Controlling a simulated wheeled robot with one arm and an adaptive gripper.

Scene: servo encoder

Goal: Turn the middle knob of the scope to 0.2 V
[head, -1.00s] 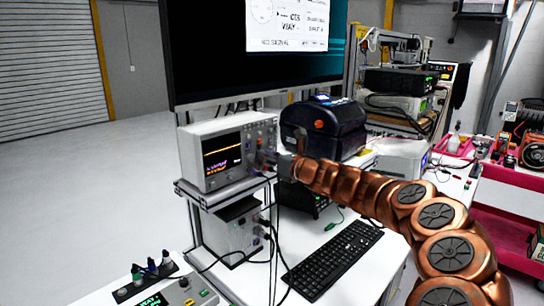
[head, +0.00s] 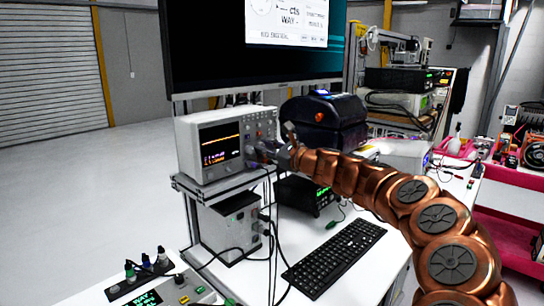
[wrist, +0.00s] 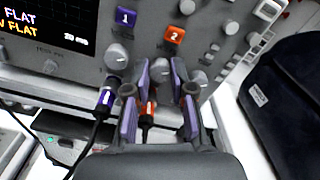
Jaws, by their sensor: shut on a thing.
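The scope (head: 188,150) stands on a shelf below the monitor, its lit screen showing a flat orange trace and a purple one. In the wrist view its middle knob (wrist: 160,71) is a light grey round knob below the orange "2" button. My gripper (wrist: 161,73) has its purple-padded fingers on both sides of this knob and is shut on it. The fingers partly cover the knob's sides, and I cannot read its setting. Another knob (wrist: 117,56) sits to its left and one (wrist: 198,78) to its right, near the right finger.
A purple-ended cable (wrist: 105,98) and an orange-ended cable (wrist: 148,108) plug in below the knobs, close to my fingers. A dark printer (head: 325,125) stands right of the scope. A black keyboard (head: 335,257) lies on the table in front.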

